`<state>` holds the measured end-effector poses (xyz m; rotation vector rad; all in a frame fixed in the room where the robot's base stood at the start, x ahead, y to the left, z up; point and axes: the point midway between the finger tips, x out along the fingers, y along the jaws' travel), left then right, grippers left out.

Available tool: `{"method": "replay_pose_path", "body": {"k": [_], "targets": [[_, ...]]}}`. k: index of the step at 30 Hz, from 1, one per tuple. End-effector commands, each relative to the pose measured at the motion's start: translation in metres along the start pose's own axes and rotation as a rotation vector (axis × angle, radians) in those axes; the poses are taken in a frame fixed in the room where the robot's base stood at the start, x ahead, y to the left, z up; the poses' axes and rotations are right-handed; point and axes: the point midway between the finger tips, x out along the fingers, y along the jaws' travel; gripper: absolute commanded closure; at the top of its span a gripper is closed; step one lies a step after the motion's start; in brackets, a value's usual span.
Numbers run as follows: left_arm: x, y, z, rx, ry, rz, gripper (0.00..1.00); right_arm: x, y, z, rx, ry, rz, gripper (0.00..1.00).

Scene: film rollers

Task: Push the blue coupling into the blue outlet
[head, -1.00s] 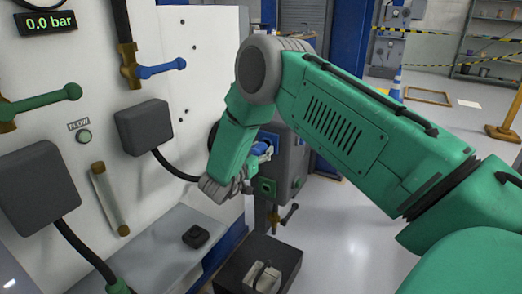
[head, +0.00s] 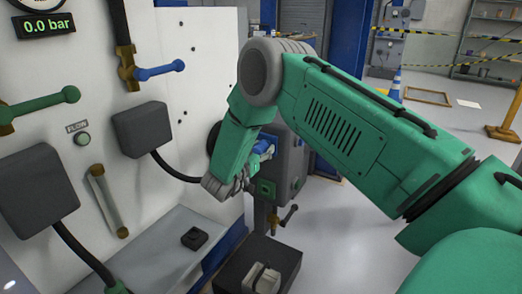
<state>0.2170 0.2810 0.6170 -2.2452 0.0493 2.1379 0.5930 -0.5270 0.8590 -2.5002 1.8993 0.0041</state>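My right arm reaches in from the right, and my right gripper (head: 226,186) is at its end, beside the grey machine block (head: 290,160). A blue part (head: 264,148) shows just behind the gripper, close to the block; I cannot tell whether it is the coupling, the outlet or both. The arm and gripper hide much of it. The fingers are small and partly covered, so their grip cannot be made out. A green square port (head: 265,188) is on the block next to the gripper. My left gripper is not in view.
A white panel on the left carries a blue valve handle (head: 160,71), a green valve handle (head: 42,107) and dark boxes with hoses (head: 140,128). A small black block (head: 194,238) lies on the grey ledge (head: 160,262). A dark box (head: 233,270) stands below the gripper. Open floor lies right.

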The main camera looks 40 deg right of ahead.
Motion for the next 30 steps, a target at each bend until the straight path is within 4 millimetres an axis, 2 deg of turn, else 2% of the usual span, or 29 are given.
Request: {"method": "replay_pose_path", "body": {"k": [1, 2, 11, 14, 17, 24, 30], "targets": [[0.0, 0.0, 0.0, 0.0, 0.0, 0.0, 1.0, 0.0, 0.0, 0.0, 0.0, 0.001, -0.001, 0.49], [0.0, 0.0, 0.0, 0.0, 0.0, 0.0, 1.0, 0.0, 0.0, 0.0, 0.0, 0.001, 0.0, 0.42], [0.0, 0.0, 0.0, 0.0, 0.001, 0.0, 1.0, -0.001, 0.0, 0.0, -0.001, 0.0, -0.001, 0.42], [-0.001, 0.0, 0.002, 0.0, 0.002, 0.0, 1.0, -0.006, -0.001, 0.0, -0.001, 0.0, -0.002, 0.42], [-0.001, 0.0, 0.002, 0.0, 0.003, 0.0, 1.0, -0.02, -0.001, 0.0, -0.001, 0.0, -0.003, 0.42], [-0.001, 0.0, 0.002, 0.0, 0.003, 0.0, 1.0, -0.072, -0.001, 0.001, -0.002, -0.001, -0.005, 0.42], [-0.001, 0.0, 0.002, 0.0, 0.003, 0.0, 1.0, -0.105, -0.001, 0.002, -0.001, 0.0, -0.002, 0.42]]}}
